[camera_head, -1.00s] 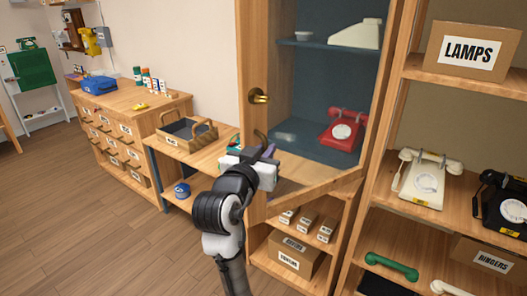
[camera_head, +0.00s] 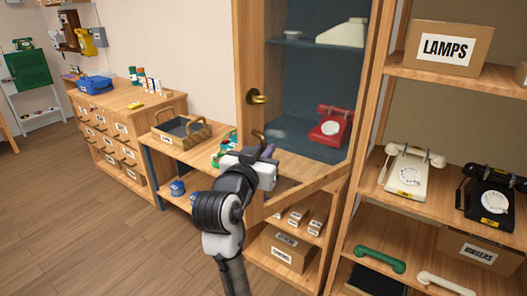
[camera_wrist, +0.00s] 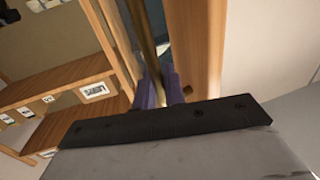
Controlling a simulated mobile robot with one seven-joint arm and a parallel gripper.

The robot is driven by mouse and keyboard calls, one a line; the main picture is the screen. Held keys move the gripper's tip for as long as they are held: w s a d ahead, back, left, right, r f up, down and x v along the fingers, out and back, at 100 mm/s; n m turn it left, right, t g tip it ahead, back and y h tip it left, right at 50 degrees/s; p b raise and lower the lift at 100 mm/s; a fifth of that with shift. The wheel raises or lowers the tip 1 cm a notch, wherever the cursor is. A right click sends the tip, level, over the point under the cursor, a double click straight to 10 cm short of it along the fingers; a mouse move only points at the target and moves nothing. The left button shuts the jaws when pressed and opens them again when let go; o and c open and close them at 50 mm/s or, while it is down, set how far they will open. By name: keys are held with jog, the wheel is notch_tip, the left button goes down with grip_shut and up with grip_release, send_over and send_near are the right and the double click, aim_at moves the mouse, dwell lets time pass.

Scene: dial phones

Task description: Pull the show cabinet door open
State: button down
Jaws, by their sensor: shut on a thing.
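The show cabinet door has a wooden frame (camera_head: 250,55) with a glass pane, and it stands ajar, its handle side swung out. Its lower rail slants up to the right toward the hinge side. A brass knob (camera_head: 256,97) sits on the left stile. A brass handle (camera_head: 258,136) is below it, mostly hidden by my gripper (camera_head: 266,153). In the wrist view, the purple fingers of my gripper (camera_wrist: 172,88) are closed around the brass bar (camera_wrist: 148,45), beside the wooden stile (camera_wrist: 197,45). A red dial phone (camera_head: 331,127) shows through the glass.
An open shelf with a LAMPS box (camera_head: 447,48), a white phone (camera_head: 408,170) and a black phone (camera_head: 488,195) stands close on the right. A bench with a wooden tray (camera_head: 182,132) is at the left, behind the door. The floor (camera_head: 95,240) at left is clear.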

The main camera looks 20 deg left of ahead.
jog(key=shift+d+r, duration=0.1)
jog(key=c, duration=1.6)
grip_release()
jog(key=shift+o, duration=0.2)
jog(key=s+b, duration=0.6)
jog(key=s, duration=0.7)
jog(key=shift+s+d, duration=0.25)
jog(key=shift+s, duration=0.15)
